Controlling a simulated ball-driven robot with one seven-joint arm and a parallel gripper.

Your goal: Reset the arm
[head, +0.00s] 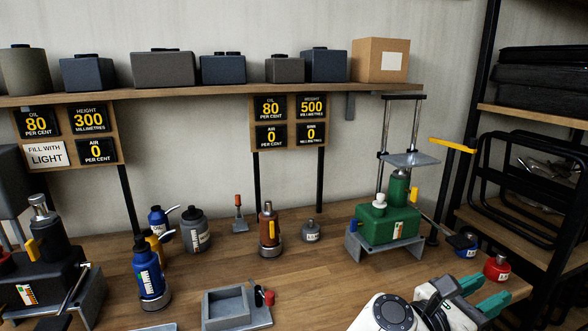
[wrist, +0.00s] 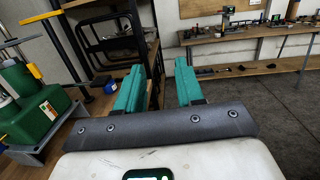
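My gripper (head: 476,291) is at the lower right of the head view, above the right end of the wooden bench, with its two green fingers pointing right. In the wrist view my gripper (wrist: 157,90) shows its two green fingers spread apart with nothing between them. It is open and empty. My white arm (head: 400,312) comes in from the bottom edge of the head view.
A green pump unit (head: 385,222) with a raised plate stands left of my gripper. A red bottle (head: 497,267) and a blue one (head: 464,244) are close behind the fingers. A black rack (head: 545,190) stands right. Bottles and a grey tray (head: 235,305) occupy the bench (head: 330,275).

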